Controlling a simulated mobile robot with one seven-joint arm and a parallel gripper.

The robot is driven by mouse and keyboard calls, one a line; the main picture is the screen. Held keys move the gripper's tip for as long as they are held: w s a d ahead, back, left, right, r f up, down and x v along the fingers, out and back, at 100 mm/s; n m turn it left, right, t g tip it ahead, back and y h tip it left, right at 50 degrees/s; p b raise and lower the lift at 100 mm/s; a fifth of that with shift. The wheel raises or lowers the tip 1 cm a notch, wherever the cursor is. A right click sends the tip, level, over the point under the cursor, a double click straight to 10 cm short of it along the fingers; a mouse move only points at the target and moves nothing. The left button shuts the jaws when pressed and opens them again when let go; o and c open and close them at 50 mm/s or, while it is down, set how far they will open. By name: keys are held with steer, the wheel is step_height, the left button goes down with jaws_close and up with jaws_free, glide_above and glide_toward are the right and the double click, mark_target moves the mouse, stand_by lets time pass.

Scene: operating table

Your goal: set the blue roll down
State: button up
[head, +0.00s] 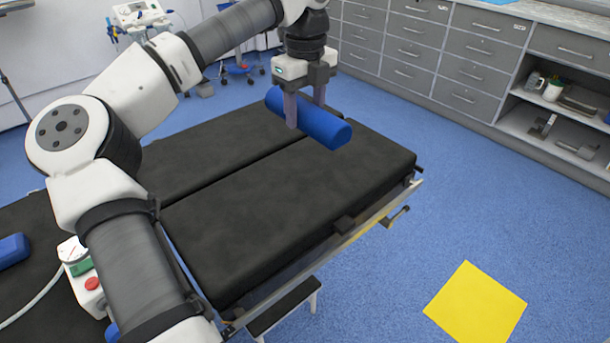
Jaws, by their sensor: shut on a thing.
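A blue roll (326,128) shows in the head view near the far end of the black operating table (270,215). My gripper (305,112) points down and is shut on the roll, with one finger in front of it and the other behind. The roll lies level and slanted across the far right part of the table. I cannot tell whether it touches the pad or hangs just above it.
Another blue object (13,250) lies on the table at the left edge. A control box (88,283) with a red button sits at the lower left. Grey drawer cabinets (440,55) line the back. A yellow square (476,306) lies on the open blue floor at right.

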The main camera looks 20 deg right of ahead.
mark_target(305, 122)
step_height(305, 122, down, 15)
steer(key=shift+f, duration=0.15)
stand_by(0.4)
steer(key=shift+f, duration=0.2)
steer(key=o, duration=1.1)
steer(key=shift+r, duration=0.15)
step_height(305, 122, up, 12)
steer(key=shift+r, duration=0.1)
